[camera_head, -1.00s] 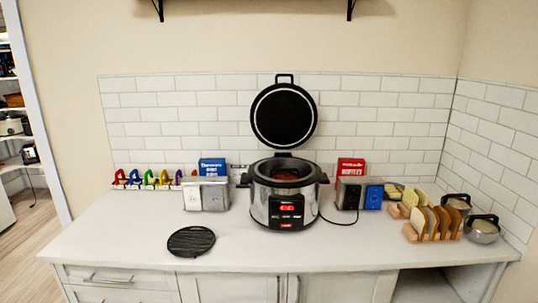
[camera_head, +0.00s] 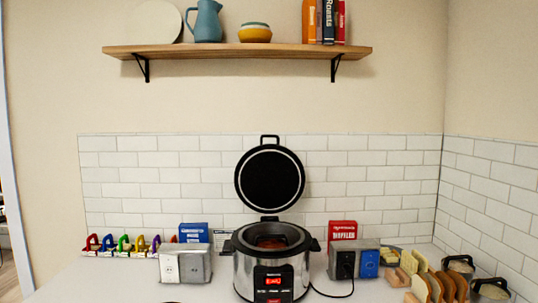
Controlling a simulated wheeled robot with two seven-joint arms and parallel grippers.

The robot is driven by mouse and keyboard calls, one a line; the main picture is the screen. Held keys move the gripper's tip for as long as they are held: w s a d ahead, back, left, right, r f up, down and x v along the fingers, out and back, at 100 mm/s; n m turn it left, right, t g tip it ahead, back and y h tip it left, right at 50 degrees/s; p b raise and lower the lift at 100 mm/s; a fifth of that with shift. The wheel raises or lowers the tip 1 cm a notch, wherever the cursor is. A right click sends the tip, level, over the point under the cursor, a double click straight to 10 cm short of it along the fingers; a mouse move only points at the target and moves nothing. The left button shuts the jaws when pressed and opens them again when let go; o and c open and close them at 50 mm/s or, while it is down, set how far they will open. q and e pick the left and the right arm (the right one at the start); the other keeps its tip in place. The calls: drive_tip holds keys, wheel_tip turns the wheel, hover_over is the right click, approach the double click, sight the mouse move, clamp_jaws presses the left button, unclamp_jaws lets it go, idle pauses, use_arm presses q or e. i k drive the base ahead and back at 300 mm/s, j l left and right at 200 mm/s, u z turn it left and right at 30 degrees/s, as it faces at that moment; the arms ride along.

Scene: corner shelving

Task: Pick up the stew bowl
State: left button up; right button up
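A rounded bowl (camera_head: 254,34), yellow below with a blue-green band and rim, stands upright on the wooden wall shelf (camera_head: 200,50), right of the blue pitcher (camera_head: 206,22). It is the only plain open bowl that I can make out, but nothing marks it as the stew bowl. Below, the slow cooker (camera_head: 270,265) stands on the counter with its lid (camera_head: 270,179) raised and something reddish-brown inside. Neither of my grippers shows in the head view.
A pale plate (camera_head: 155,21) leans left of the pitcher, and several upright books (camera_head: 323,20) stand right of the bowl. Toast racks (camera_head: 432,285) and small metal pots (camera_head: 490,290) fill the counter's right end. A socket box (camera_head: 185,264) stands left of the cooker.

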sight(267, 241)
drive_tip(key=i+l, duration=0.1)
drive_tip(key=i, duration=0.3)
drive_tip(key=i+l, duration=0.15)
drive_tip(key=i, duration=0.3)
